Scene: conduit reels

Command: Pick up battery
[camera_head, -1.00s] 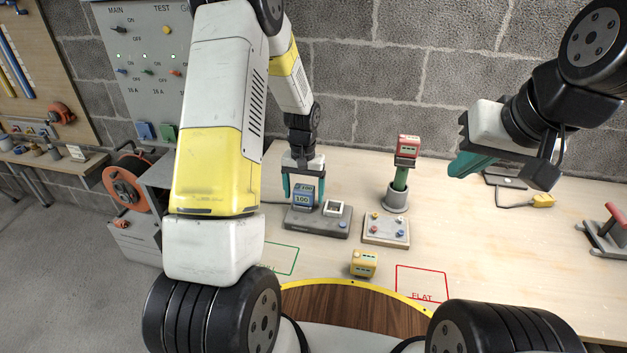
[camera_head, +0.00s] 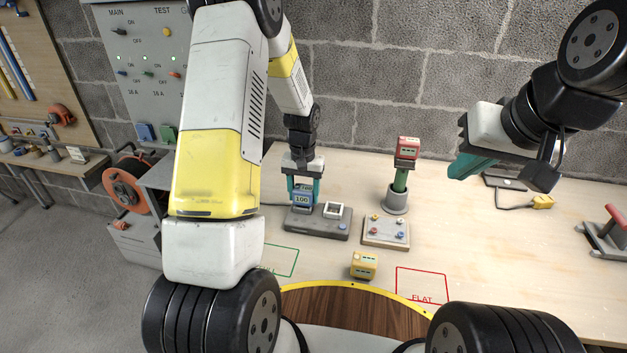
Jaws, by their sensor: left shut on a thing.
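A blue-grey battery (camera_head: 302,198) marked 100 stands upright in the left part of a dark grey charger dock (camera_head: 325,224) on the workbench. My left gripper (camera_head: 304,187) comes from above, its two teal fingers on either side of the battery's upper part, shut on it. The battery's lower end is hidden in the dock. A yellow battery-like block (camera_head: 364,264) lies nearer, on the bench.
The dock also has an empty white-rimmed slot (camera_head: 334,210). A small panel with coloured knobs (camera_head: 386,231) sits to its right. A red outlined area marked FLAT (camera_head: 421,283) and a green outlined one (camera_head: 284,262) lie in front.

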